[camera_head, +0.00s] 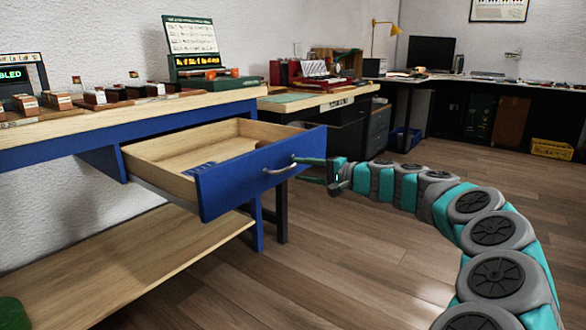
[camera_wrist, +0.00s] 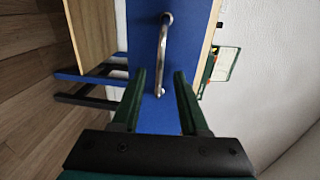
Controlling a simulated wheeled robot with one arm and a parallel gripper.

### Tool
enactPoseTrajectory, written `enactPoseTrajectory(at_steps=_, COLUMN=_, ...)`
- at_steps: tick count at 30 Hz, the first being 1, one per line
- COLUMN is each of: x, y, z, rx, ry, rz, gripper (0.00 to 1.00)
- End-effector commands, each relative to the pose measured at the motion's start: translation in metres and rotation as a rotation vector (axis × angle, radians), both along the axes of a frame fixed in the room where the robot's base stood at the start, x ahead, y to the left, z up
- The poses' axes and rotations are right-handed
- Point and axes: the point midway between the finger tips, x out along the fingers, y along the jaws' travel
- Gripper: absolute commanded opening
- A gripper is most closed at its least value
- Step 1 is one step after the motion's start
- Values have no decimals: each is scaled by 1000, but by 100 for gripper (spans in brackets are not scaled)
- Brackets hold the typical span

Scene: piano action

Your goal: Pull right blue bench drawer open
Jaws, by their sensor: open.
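The blue bench drawer (camera_head: 240,180) is pulled well out from the blue workbench (camera_head: 110,137), and its wooden inside shows. A small blue item (camera_head: 200,168) lies in it. A curved metal handle (camera_head: 280,168) is on the drawer front; it also shows in the wrist view (camera_wrist: 163,50). My gripper (camera_head: 310,168) is at the drawer front by the handle. In the wrist view, my gripper (camera_wrist: 160,82) has its two green fingers apart, with the near end of the handle between or just beyond their tips. I cannot tell whether the fingers touch the handle.
A wooden lower shelf (camera_head: 130,265) lies under the bench. Small blocks and a green case (camera_head: 195,60) stand on the benchtop. A second desk (camera_head: 320,103) stands behind. The wooden floor (camera_head: 330,270) in front of the drawer is clear apart from my arm.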

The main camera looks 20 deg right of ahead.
Motion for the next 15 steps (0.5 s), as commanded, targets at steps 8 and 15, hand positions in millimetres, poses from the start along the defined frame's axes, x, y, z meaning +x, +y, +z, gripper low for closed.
enactPoseTrajectory(at_steps=8, x=-23, y=-17, z=2, rx=0, ry=2, rz=0, gripper=44)
enactPoseTrajectory(at_steps=15, x=-25, y=-17, z=2, rx=-1, ry=3, rz=1, gripper=44)
